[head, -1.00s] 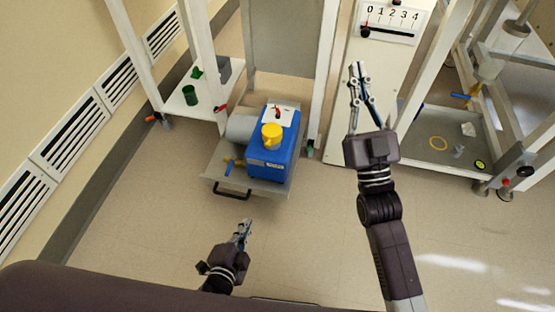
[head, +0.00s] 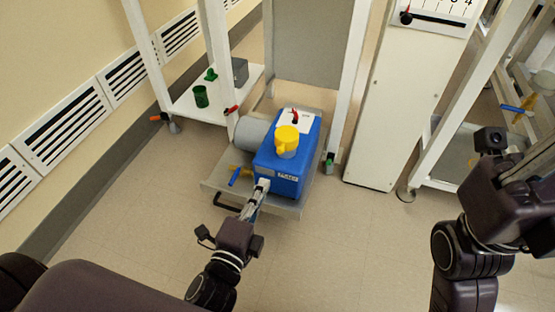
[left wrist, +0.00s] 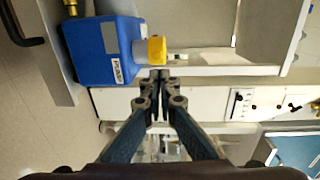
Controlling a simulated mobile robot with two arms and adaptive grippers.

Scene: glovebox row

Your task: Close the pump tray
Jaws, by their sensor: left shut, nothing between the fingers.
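The pump tray (head: 290,210) is a grey low shelf that stands out from the white frame, with a dark bar handle (head: 226,204) on its front. A blue pump (head: 288,160) with a yellow cap (head: 287,140) stands on it. My left gripper (head: 262,186) is shut and empty; its fingertips overlap the pump's lower front corner in the head view, and I cannot tell whether they touch. In the left wrist view the shut fingers (left wrist: 160,76) point up beside the pump (left wrist: 104,50). My right gripper (head: 510,185) is partly in view at the right, its fingers unclear.
A white cart shelf (head: 222,100) with a green cup (head: 201,96) stands left of the tray. A white cabinet (head: 400,105) stands to the right. A blue-handled valve (head: 236,176) sits at the tray's left front. The floor (head: 350,240) in front is clear.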

